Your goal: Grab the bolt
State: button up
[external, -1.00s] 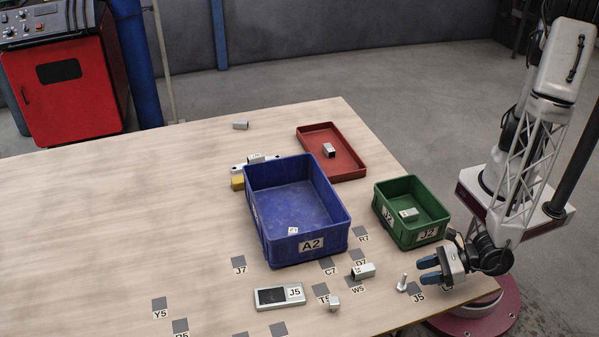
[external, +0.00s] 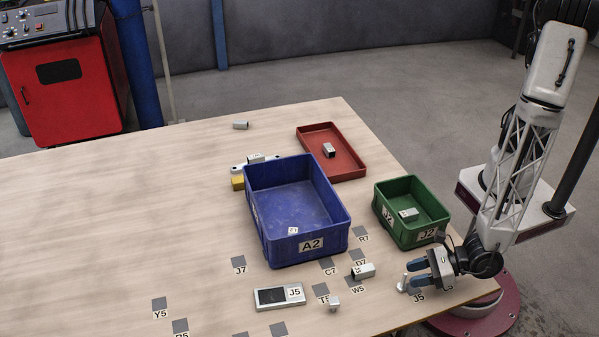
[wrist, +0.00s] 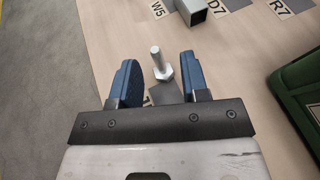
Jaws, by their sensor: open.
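The bolt (external: 403,283) is a small silver piece standing upright on its head near the table's right front edge. It also shows in the wrist view (wrist: 160,64), just beyond and between the fingertips. My gripper (external: 416,275) is open and empty, with its two blue fingers pointing towards the bolt. In the wrist view my gripper (wrist: 157,72) has a finger on each side of the bolt's line, with visible gaps on both sides. The bolt's head rests close to a dark square marker labelled J5 (external: 415,288).
A green bin J2 (external: 411,236) stands behind my gripper, and its wall shows at right in the wrist view (wrist: 297,85). A square metal tube (external: 363,271) lies left of the bolt. A blue bin A2 (external: 297,258) and a red tray (external: 350,168) stand further away.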

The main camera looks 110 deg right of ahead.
aim_at(403, 282)
jog(key=shift+x, duration=2.6)
jog(key=shift+a+r, duration=0.1)
jog(key=shift+a, duration=0.05)
grip_shut()
